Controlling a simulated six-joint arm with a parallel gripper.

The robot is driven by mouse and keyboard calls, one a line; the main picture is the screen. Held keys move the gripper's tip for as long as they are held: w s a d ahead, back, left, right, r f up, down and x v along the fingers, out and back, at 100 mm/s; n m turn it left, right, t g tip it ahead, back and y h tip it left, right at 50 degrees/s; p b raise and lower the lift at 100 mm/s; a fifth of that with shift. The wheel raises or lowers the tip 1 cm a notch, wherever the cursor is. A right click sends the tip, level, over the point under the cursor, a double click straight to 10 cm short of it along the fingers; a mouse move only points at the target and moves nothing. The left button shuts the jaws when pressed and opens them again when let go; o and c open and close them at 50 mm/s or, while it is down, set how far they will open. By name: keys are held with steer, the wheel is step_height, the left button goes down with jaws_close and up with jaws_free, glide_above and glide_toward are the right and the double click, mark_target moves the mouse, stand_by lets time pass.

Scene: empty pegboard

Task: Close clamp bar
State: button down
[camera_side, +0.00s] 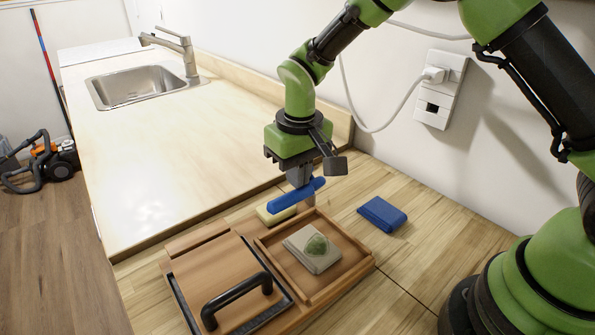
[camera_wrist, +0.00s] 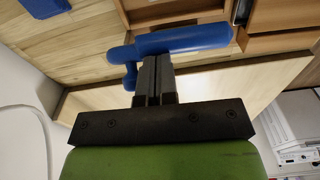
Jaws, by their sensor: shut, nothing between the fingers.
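The blue clamp bar (camera_side: 297,196) is at the back edge of a wooden box (camera_side: 262,236), raised above it and tilted, its right end higher in the side view. In the wrist view the blue bar (camera_wrist: 183,40) lies across the fingertips, with a short blue stub at its left end. My gripper (camera_side: 300,184) points down right at the bar, fingers together and holding nothing. Its closed fingers also show in the wrist view (camera_wrist: 155,62). I cannot tell whether the fingertips touch the bar.
The box has a lid with a black handle (camera_side: 237,300) at left and an open compartment at right holding a grey block (camera_side: 310,256) with a green lump. A yellow block (camera_side: 276,212) lies behind the box. A blue block (camera_side: 382,213) lies right of it, with clear table around.

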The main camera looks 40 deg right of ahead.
steer(key=shift+s+f, duration=0.3)
steer(key=shift+s, duration=0.4)
stand_by(0.5)
steer(key=shift+s+a+f, duration=0.1)
steer(key=shift+s+f, duration=0.4)
steer(key=shift+s, duration=0.3)
steer(key=shift+s+f, duration=0.55)
steer(key=shift+f, duration=0.1)
steer(key=shift+s+f, duration=0.5)
steer(key=shift+f, duration=0.5)
